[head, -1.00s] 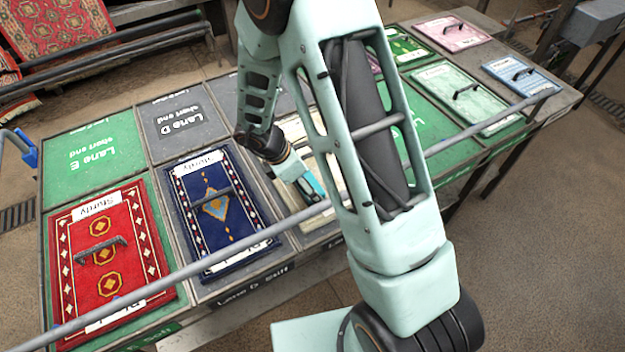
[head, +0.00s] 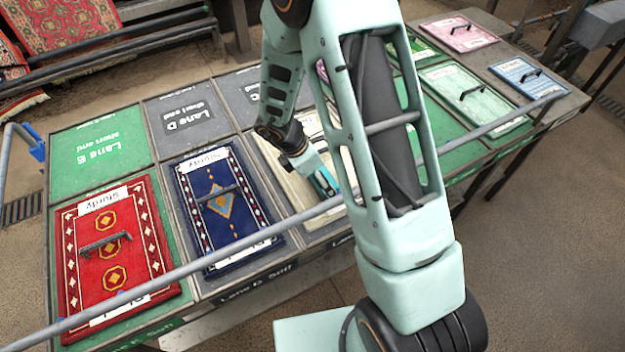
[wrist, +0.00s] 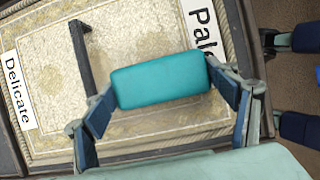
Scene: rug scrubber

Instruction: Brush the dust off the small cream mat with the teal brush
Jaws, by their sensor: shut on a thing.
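The small cream mat (wrist: 60,75) lies in its lane bay, with a dark handle bar (wrist: 82,58) and labels reading "Delicate" (wrist: 17,90) and "Pale", the latter partly cut off. Part of the mat (head: 283,182) also shows in the head view, left of my arm, which hides the rest. My gripper (wrist: 162,90) is shut on the teal brush (wrist: 160,80) and holds it over the mat, near the "Pale" label end. The brush (head: 325,182) shows small in the head view. Its underside is hidden, so I cannot tell whether it touches the mat. Specks show on the mat's pale surface.
A blue mat (head: 222,205) and a red mat (head: 110,250) with handles lie to the left. Green, pink and light blue mats lie to the right. A grey rail (head: 240,247) crosses in front of the table. Bare lane ends (head: 98,140) lie at the back.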

